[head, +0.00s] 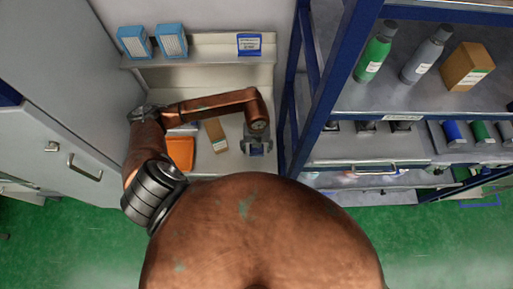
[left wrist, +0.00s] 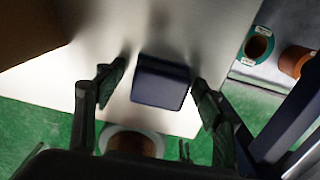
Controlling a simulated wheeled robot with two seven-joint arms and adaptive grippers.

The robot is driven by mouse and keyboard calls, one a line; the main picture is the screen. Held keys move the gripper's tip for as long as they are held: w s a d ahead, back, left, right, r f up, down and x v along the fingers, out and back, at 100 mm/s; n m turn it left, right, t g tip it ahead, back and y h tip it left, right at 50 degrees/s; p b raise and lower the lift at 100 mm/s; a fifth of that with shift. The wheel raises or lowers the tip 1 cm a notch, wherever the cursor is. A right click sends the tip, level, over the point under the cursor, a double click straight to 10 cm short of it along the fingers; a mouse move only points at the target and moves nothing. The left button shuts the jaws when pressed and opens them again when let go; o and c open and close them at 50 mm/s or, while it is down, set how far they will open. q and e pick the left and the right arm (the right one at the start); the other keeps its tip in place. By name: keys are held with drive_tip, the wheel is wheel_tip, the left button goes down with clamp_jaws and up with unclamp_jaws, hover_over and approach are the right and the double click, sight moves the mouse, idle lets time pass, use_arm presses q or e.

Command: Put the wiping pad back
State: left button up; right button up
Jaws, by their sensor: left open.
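A dark blue block (left wrist: 160,82), which looks like the wiping pad, lies on the pale worktop between my left fingers in the left wrist view. A small gap shows on each side of it, and neither finger clearly touches it. My left gripper (head: 258,148) is open, pointing down over the right end of the worktop in the head view. There it hides most of the block. My right gripper is not in view.
An orange tray (head: 181,153) and a brown box (head: 215,135) stand left of the gripper. A blue-framed rack (head: 317,95) rises close on the right. Blue cartons (head: 172,41) sit on the back shelf (head: 205,50). The worktop's front edge is near.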

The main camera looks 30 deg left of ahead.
use_arm(q)
drive_tip(key=shift+r, duration=0.15)
drive_tip(key=shift+w+r, duration=0.1)
drive_tip(key=shift+r, duration=0.2)
wheel_tip(320, 180, up, 12)
drive_tip(key=b, duration=0.1)
drive_tip(key=shift+f, duration=0.25)
